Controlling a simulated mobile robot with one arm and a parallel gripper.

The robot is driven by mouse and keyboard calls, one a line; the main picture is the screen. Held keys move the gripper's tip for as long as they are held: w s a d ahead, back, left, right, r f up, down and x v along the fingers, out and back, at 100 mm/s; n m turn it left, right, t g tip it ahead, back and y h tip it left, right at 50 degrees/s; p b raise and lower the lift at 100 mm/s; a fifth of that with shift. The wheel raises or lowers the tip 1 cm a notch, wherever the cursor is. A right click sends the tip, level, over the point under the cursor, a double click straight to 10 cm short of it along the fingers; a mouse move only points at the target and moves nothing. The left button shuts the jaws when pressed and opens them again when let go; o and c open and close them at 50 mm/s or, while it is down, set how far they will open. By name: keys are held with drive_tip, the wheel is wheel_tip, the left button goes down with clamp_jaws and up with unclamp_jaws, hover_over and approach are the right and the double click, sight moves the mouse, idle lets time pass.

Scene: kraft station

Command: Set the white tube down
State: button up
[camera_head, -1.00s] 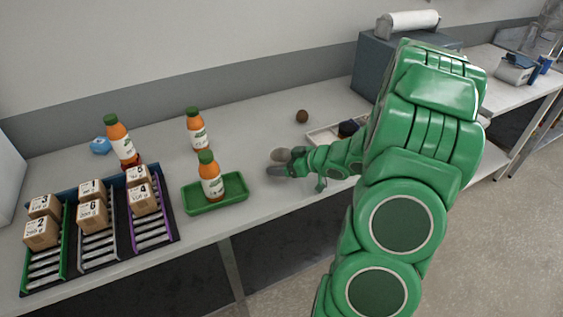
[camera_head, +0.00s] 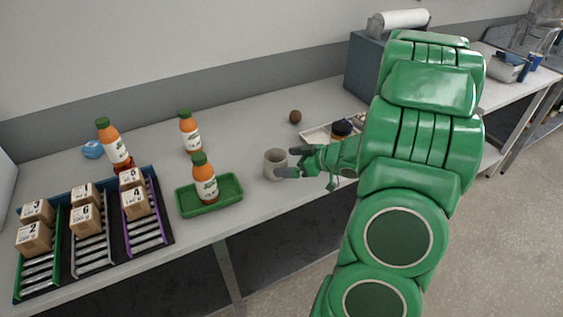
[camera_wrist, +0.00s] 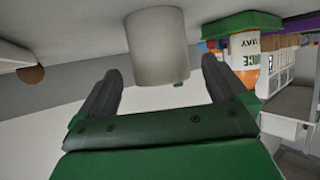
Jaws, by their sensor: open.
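The white tube (camera_head: 275,164), a plain pale grey-white cylinder, stands upright on the grey table, right of the green tray. It also shows in the wrist view (camera_wrist: 157,48), centred ahead of the fingers. My gripper (camera_head: 291,162) is open just right of the tube, its dark fingers pointing at it. In the wrist view the two fingers (camera_wrist: 162,72) are spread to either side of the tube's line, with visible space between each finger and the tube. The tube's right edge is partly covered by a finger in the head view.
The green tray (camera_head: 234,196) holds a juice bottle (camera_head: 205,183). Two more bottles stand behind it. A rack with numbered boxes (camera_head: 85,219) is at left. A brown ball (camera_head: 295,117) and a pale tray (camera_head: 318,135) holding a dark-lidded jar (camera_head: 341,130) lie beyond my gripper.

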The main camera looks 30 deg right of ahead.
drive_tip(key=v, duration=0.6)
drive_tip(key=shift+s, duration=0.15)
drive_tip(key=shift+d+r, duration=0.1)
drive_tip(key=shift+d, duration=0.05)
idle(0.4)
drive_tip(key=w+d+r+m+h, duration=0.2)
drive_tip(key=w+d+r+h, duration=0.3)
drive_tip(key=h, duration=0.3)
drive_tip(key=s+a+r+m+g+h, duration=0.1)
drive_tip(key=s+r+m+g+h, duration=0.3)
drive_tip(key=s+r+h, duration=0.15)
drive_tip(key=s+a+m+g+y, duration=0.1)
drive_tip(key=s+a+g+y, duration=0.4)
drive_tip(key=s+a, duration=2.1)
drive_tip(key=s+g, duration=0.1)
drive_tip(key=g, duration=0.2)
drive_tip(key=shift+a+r+y, duration=0.15)
drive_tip(key=shift+r+y, duration=0.15)
drive_tip(key=shift+y, duration=0.05)
